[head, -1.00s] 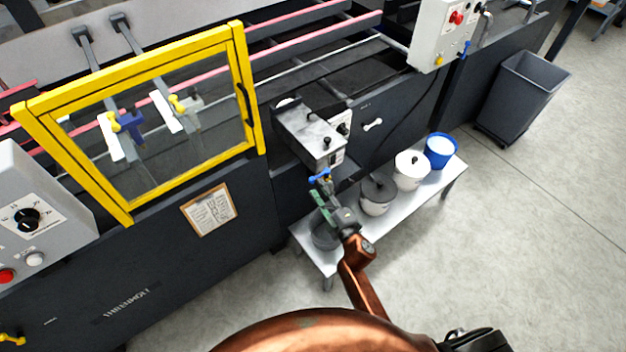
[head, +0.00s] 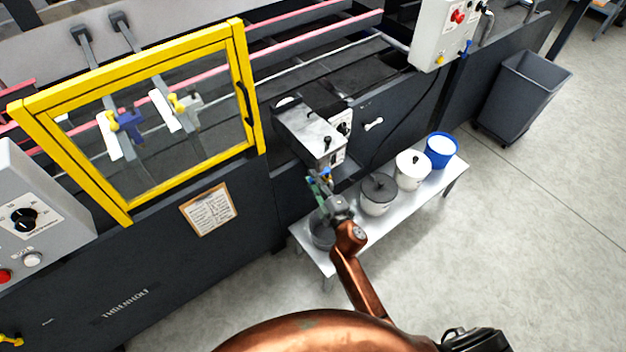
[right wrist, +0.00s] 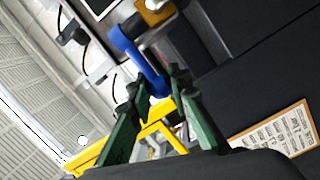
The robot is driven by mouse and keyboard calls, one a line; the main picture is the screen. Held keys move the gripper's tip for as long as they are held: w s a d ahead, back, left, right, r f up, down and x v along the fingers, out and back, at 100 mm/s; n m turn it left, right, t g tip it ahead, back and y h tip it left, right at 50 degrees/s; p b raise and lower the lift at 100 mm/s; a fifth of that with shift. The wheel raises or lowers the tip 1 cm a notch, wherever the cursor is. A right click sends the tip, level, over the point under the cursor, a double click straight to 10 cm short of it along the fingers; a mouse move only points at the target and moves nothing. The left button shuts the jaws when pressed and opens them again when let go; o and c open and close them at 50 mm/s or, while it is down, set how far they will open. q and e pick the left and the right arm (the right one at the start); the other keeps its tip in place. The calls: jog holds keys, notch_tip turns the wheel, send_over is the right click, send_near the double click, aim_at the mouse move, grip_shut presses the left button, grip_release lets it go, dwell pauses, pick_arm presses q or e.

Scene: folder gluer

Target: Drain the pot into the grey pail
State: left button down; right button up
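The pot (head: 312,132) is a steel box with a lidded top, mounted on the machine's side. Below it is a drain valve with a blue handle (head: 325,174). The handle also shows large in the right wrist view (right wrist: 148,66), beside a brass-coloured part. My right gripper (head: 318,184) is at the valve. Its green fingers (right wrist: 156,92) stand apart, with the handle's end appearing between or just beyond them; contact cannot be told. The grey pail (head: 322,238) stands on the low bench under the valve, partly hidden by my right gripper and arm. My left gripper is not in view.
The low bench (head: 375,222) also holds a pot with a dark lid (head: 378,205), a white lidded pot (head: 411,180) and a blue pail (head: 441,158). A yellow-framed guard (head: 250,90) is at left. A grey bin (head: 520,95) stands at right on open floor.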

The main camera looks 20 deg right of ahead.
grip_shut()
